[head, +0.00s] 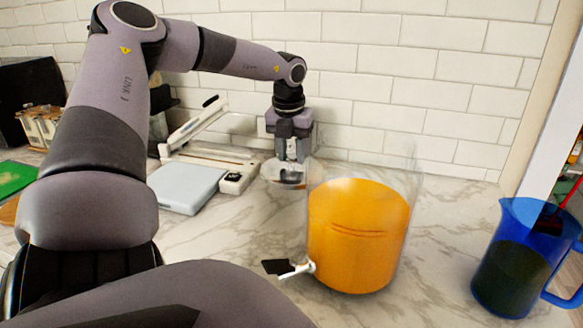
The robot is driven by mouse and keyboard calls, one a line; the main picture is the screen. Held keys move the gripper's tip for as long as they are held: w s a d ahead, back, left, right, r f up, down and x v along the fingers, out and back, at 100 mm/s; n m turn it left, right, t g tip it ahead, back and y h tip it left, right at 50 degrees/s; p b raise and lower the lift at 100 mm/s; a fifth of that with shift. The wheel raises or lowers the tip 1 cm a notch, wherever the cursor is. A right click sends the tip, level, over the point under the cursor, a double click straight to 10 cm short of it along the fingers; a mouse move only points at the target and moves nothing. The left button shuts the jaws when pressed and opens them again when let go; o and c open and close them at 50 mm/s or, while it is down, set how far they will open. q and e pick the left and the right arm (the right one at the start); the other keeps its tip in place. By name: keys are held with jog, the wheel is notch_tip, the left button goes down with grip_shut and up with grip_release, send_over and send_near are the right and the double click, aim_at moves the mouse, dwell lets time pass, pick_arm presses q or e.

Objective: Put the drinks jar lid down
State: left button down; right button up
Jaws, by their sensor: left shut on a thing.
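The drinks jar (358,235) is a clear container with orange drink in it, standing upright on the marble counter. Its top is open, and a small white tap (296,270) sticks out at its lower left. My left gripper (292,158) is behind and to the left of the jar, pointing down. It is shut on the clear lid (284,174), a flat round disc low near the counter. I cannot tell whether the lid touches the counter. The jar's wall stands in front of the lid's right edge. My right gripper is out of view.
A white appliance with an arm (200,128) and a pale flat slab (186,186) lie left of the lid. A blue pitcher (512,262) with dark contents stands at the right. A tiled wall (420,75) closes the back.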

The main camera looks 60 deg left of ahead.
aim_at(291, 164)
pick_arm(q)
jog(key=shift+f, duration=2.85)
jog(key=shift+f, duration=0.2)
jog(key=c, duration=0.8)
grip_release()
jog(key=shift+o, duration=0.2)
jog(key=shift+r, duration=0.15)
jog(key=shift+r, duration=0.5)
notch_tip(291, 164, up, 11)
jog(key=s+d, duration=0.1)
jog(key=shift+s, duration=0.2)
jog(key=shift+d, duration=0.1)
